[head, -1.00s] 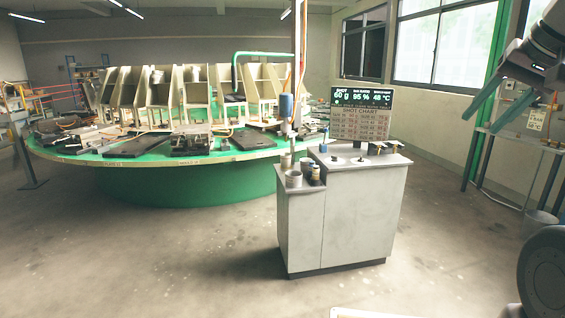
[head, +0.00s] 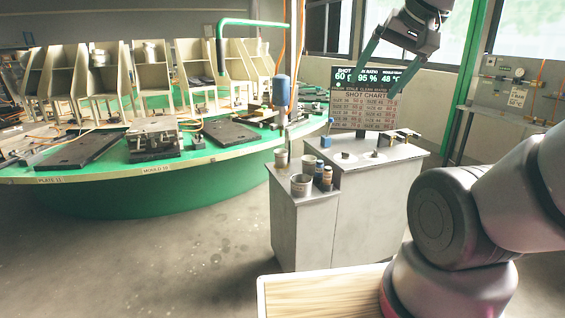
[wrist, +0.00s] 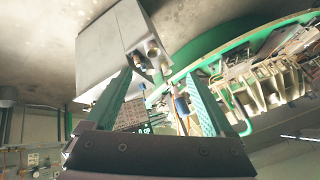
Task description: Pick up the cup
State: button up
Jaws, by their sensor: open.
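A grey cup (head: 301,185) stands upright on the lower front ledge of the grey cabinet (head: 375,210). A second, smaller cup-like container (head: 281,158) stands behind it on the same ledge. My gripper (head: 375,82) is open and empty, with two green fingers pointing down-left in front of the sign, high above the cabinet top and to the right of the cup. In the wrist view my gripper's fingers (wrist: 158,74) are spread apart, with the cabinet (wrist: 115,50) and small ledge items beyond them. I cannot tell clearly which of these is the cup there.
A lit sign (head: 362,98) and a post with a blue cylinder (head: 282,92) rise behind. A large green round table (head: 150,190) with moulds is at left. A wooden surface (head: 315,293) lies at the front.

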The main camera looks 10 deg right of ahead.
aim_at(281, 159)
jog(key=i+j+z, duration=0.1)
jog(key=i+j, duration=0.2)
jog(key=i+j+z, duration=0.25)
jog(key=i+j, duration=0.25)
jog(key=j, duration=0.2)
jog(key=i+j+z, duration=0.1)
jog(key=i+j, duration=0.15)
jog(key=j, duration=0.15)
jog(key=i+j+z, duration=0.15)
jog(key=j, duration=0.25)
jog(key=i+j+z, duration=0.1)
jog(key=i+j, duration=0.2)
jog(key=j, duration=0.15)
